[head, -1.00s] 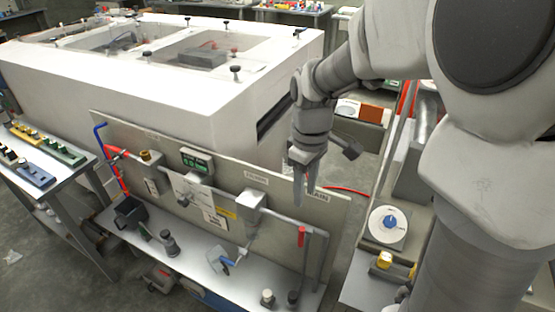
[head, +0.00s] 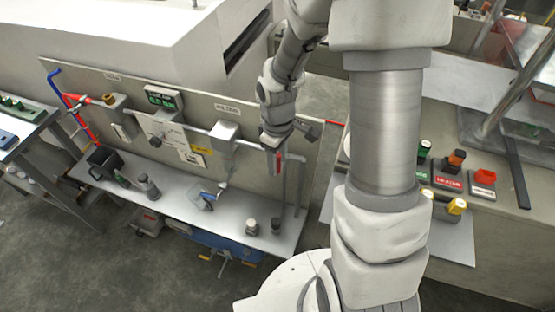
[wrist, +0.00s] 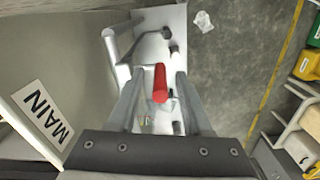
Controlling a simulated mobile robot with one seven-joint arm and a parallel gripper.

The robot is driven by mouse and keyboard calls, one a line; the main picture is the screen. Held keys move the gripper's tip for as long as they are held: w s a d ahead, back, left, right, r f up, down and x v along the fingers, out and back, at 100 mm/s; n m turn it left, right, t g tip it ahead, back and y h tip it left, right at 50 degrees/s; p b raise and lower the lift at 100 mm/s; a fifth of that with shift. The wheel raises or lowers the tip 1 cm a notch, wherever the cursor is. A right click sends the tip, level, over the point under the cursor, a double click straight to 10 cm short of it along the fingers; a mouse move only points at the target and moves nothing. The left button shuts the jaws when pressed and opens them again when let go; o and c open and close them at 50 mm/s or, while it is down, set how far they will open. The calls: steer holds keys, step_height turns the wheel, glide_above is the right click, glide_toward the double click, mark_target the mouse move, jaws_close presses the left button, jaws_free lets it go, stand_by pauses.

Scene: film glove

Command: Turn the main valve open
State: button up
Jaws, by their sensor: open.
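The main valve's red handle (wrist: 160,84) shows in the wrist view between my two fingers, with a gap visible on each side. The white MAIN label (wrist: 43,114) is on the panel at the left of that view. In the head view, my gripper (head: 275,160) points down at the right end of the pipe panel. A bit of the red handle (head: 278,163) shows at the fingertips, and the fingers partly hide it. My gripper is open around or just above the handle; the exact depth is unclear.
The panel (head: 72,80) stands behind a grey shelf (head: 180,203) with a dark box and small fittings. A grey pipe (head: 297,180) drops right of the handle. A bench with buttons (head: 451,172) is at the right, partly behind my arm.

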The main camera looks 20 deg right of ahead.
jaws_close()
stand_by(1.5)
